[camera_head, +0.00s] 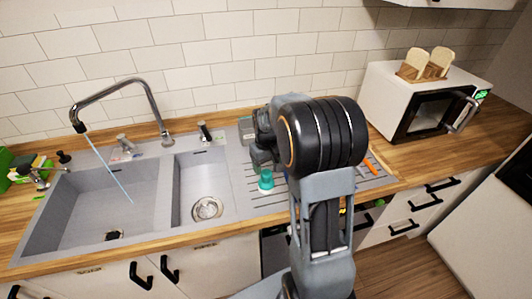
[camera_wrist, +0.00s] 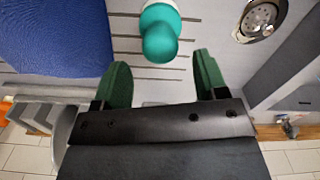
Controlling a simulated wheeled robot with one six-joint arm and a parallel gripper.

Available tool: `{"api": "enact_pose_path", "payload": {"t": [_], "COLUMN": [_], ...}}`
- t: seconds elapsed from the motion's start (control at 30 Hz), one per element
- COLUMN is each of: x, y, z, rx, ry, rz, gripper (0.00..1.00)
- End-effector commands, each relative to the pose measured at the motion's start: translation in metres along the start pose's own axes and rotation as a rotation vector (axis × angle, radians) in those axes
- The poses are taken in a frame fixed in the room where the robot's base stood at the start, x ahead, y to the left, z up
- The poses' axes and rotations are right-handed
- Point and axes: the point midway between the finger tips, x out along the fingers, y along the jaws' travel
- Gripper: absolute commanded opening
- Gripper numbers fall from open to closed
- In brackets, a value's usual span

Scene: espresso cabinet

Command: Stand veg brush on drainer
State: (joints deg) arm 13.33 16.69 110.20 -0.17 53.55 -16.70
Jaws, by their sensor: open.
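The drainer (camera_head: 240,180) is the grey grooved board right of the small sink basin; its slots also show in the wrist view (camera_wrist: 125,45). A teal, rounded object with a whitish end, which looks like the veg brush (camera_head: 266,184), is on the drainer and appears upright. In the wrist view the brush (camera_wrist: 160,38) is just beyond the gap between my fingertips. My gripper (camera_wrist: 160,75) has its green fingers spread apart with nothing between them. In the head view my gripper (camera_head: 263,158) is just above and behind the brush, partly hidden by my arm.
Two sink basins (camera_head: 100,205) lie left, with a tall tap (camera_head: 150,95) and running water. A white microwave (camera_head: 400,95) with wooden pieces on top stands right. An orange item (camera_head: 372,166) lies by the drainer's right end. A blue textured surface (camera_wrist: 55,45) borders the wrist view.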

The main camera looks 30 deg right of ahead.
Motion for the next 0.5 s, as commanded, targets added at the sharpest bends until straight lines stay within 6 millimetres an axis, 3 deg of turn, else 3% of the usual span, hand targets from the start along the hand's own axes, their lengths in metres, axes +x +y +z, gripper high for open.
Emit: {"api": "enact_pose_path", "payload": {"t": [0.2,0.5], "x": [-0.040,-0.073], "y": [0.000,-0.004], "z": [0.000,0.004], "rx": [0.000,0.001], "ry": [0.004,0.013], "rz": [0.001,0.004], "gripper": [0.66,0.66]}}
